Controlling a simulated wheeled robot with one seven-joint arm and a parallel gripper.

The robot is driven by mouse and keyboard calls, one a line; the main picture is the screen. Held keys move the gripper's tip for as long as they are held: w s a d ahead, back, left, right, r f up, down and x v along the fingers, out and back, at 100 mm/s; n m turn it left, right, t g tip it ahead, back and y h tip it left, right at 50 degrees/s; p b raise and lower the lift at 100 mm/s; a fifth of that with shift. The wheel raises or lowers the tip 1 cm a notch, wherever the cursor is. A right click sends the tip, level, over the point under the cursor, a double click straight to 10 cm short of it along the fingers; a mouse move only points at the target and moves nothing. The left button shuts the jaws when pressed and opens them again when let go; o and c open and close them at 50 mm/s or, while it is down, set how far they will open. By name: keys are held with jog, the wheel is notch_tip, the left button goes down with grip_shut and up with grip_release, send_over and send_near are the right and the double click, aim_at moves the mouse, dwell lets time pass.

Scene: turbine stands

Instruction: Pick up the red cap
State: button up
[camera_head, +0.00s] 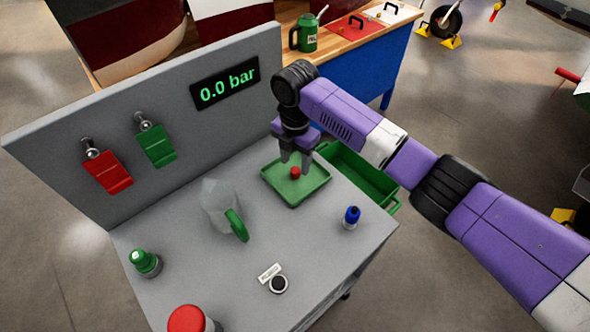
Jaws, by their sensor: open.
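The small red cap (295,172) lies in the shallow green tray (297,190) on the grey stand. My gripper (295,162) points down over the tray, with its fingers apart just above or around the cap. I cannot tell whether the fingers touch the cap. The cap's upper part is partly covered by the fingers.
A clear jug (222,205) with a green handle stands left of the tray. A blue-topped bottle (351,217) stands to its right. A panel (70,150) rises behind.

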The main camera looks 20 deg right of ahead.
aim_at(296, 169)
jog(key=shift+f, duration=1.8)
grip_shut()
